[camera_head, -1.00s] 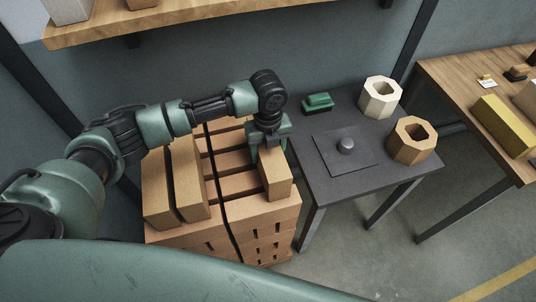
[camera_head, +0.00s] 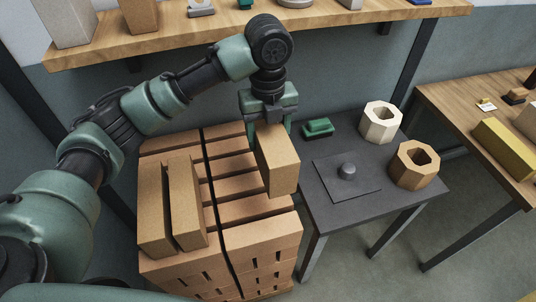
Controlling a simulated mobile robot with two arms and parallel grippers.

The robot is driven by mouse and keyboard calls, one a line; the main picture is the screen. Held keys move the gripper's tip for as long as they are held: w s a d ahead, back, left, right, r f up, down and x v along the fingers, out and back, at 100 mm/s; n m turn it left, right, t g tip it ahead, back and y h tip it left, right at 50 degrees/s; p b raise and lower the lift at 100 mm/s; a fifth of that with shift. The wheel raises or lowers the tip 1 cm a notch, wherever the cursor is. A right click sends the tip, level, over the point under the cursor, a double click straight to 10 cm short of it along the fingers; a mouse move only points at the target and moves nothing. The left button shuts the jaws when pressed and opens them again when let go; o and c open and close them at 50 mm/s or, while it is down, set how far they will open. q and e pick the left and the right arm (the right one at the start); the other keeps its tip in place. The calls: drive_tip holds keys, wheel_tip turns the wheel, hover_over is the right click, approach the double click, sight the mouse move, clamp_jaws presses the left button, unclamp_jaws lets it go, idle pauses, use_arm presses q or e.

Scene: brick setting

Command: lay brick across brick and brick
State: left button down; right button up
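My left gripper (camera_head: 268,118) is shut on a tan brick (camera_head: 277,160) and holds it above the right side of the brick stack (camera_head: 245,210). The held brick points toward the camera, its near end face visible. Two long bricks, a left one (camera_head: 153,205) and a right one (camera_head: 187,200), lie side by side on the left part of the stack, with a narrow gap between them. The stack is made of layered bricks with a dark strap (camera_head: 212,190) over it. The fingertips are partly hidden behind the held brick. My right gripper is not in view.
A dark side table (camera_head: 390,190) right of the stack holds a plate with a knob (camera_head: 347,171), a green object (camera_head: 318,128), a white octagonal block (camera_head: 381,122) and a tan one (camera_head: 414,165). A wooden shelf (camera_head: 300,22) hangs above the back. A wooden table (camera_head: 470,105) stands right.

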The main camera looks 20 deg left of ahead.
sight(260, 130)
use_arm(q)
drive_tip(key=shift+r, duration=1.9)
drive_tip(key=n, duration=0.2)
drive_tip(key=s+n, duration=0.1)
drive_tip(key=n, duration=0.1)
drive_tip(key=s+a+f+n, duration=0.1)
drive_tip(key=n, duration=0.1)
drive_tip(key=shift+f, duration=0.1)
drive_tip(key=s+a+f+n, duration=0.1)
drive_tip(key=s+n, duration=0.4)
drive_tip(key=n, duration=0.6)
drive_tip(key=s+a+f+n, duration=0.2)
drive_tip(key=s+n, duration=0.4)
drive_tip(key=n, duration=0.6)
drive_tip(key=shift+s+f, duration=0.3)
drive_tip(key=shift+f, duration=0.6)
drive_tip(key=shift+a, duration=0.1)
